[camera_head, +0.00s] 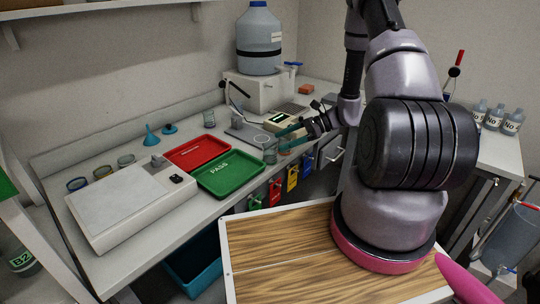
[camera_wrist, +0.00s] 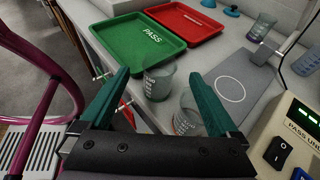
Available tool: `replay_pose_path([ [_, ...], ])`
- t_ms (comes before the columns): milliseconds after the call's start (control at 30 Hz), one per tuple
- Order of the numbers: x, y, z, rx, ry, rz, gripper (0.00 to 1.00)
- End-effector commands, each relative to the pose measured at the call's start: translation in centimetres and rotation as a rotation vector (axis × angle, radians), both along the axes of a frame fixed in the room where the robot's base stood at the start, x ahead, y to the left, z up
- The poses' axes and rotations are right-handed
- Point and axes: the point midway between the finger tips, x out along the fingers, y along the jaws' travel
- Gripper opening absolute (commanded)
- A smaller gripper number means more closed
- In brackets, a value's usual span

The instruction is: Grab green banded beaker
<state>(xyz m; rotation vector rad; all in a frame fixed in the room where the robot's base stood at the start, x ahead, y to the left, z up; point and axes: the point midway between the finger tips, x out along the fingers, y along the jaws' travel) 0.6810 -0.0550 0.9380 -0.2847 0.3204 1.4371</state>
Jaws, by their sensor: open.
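My gripper (camera_head: 287,137) is open over the front edge of the bench. In the wrist view, its teal fingers (camera_wrist: 159,76) are spread apart with nothing held. A clear beaker (camera_wrist: 159,82) stands beyond the fingertips, close to the PASS tray; it also shows in the head view (camera_head: 270,154). A second clear beaker (camera_wrist: 188,122) is nearer, beside the right finger, which partly hides it. I cannot make out a green band on either.
A green PASS tray (camera_wrist: 147,38) and a red tray (camera_wrist: 185,20) lie beside the beakers. A grey stand plate (camera_wrist: 230,90) and a switch-fitted instrument (camera_wrist: 290,140) are to the right. Another beaker (camera_wrist: 261,28) stands farther back. Coloured locks (camera_head: 275,190) hang along the bench front.

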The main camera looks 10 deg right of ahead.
Motion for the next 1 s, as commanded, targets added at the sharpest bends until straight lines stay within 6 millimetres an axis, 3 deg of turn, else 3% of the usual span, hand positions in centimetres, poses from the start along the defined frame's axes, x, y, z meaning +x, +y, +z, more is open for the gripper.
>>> replay_pose_path([
  [400, 0.5, 4.7, -2.0, 0.000, 0.001, 0.002, 0.96],
  [700, 0.6, 5.1, -2.1, 0.000, -0.001, 0.000, 0.96],
  [933, 0.6, 5.1, -2.1, -0.001, -0.001, 0.000, 0.08],
  [967, 0.6, 5.1, -2.1, -0.001, -0.001, 0.000, 0.00],
  [1000, 0.6, 5.1, -2.1, 0.000, -0.001, 0.000, 0.00],
])
